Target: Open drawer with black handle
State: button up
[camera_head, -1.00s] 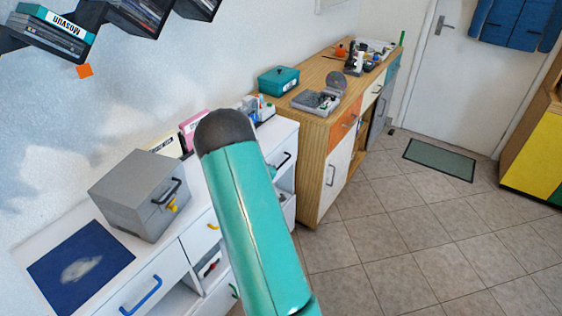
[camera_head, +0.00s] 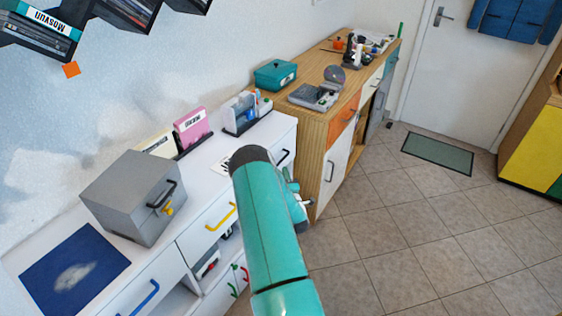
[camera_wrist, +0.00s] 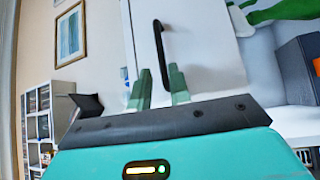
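A white drawer front (camera_wrist: 200,35) with a black handle (camera_wrist: 161,52) is straight ahead in the wrist view. In the head view the black handle (camera_head: 284,158) is on the right end of the white cabinet's top row. My gripper (camera_wrist: 162,80) is open and empty, its two green fingers apart. The handle stands beyond the fingertips, in line with the gap between them, and I see no grip on it. The drawer looks shut. In the head view my arm hides most of the gripper.
A grey box (camera_head: 130,195) with its own black handle stands on the white cabinet. A yellow handle (camera_head: 221,217) and a blue handle (camera_head: 145,298) are on neighbouring drawers. A wooden cabinet (camera_head: 314,130) stands behind. The tiled floor (camera_head: 400,230) at the right is clear.

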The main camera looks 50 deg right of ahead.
aim_at(281, 160)
jog(key=x, duration=0.7)
jog(key=shift+w+d, duration=0.2)
jog(key=shift+w, duration=0.15)
grip_shut()
